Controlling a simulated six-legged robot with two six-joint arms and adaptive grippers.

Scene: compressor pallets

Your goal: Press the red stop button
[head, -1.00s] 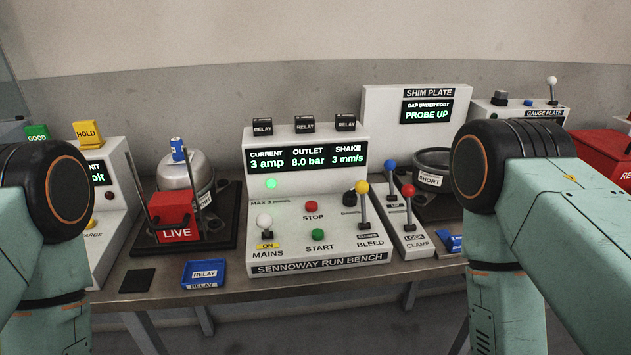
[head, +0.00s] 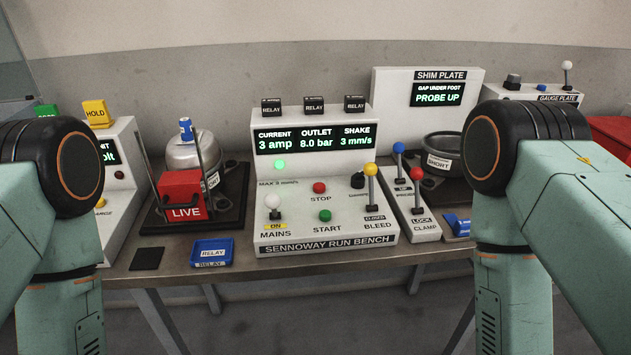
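The red stop button (head: 320,187) is a small round cap on the sloped panel of the white run bench console (head: 327,243), above the STOP label. The green start button (head: 325,215) is below it. The console display (head: 312,140) reads 3 amp, 8.0 bar and 3 mm/s, and a green lamp (head: 280,165) glows under it. The white mains lever (head: 273,203) stands at ON. My two arms frame the view at left and right, apart from the console. Neither gripper shows.
A yellow-knobbed bleed lever (head: 370,171) and a black knob (head: 357,180) stand right of the stop button. Blue (head: 398,148) and red (head: 417,188) levers are further right. A red LIVE box (head: 182,195) and blue relay tray (head: 211,252) are left. Space before the console is clear.

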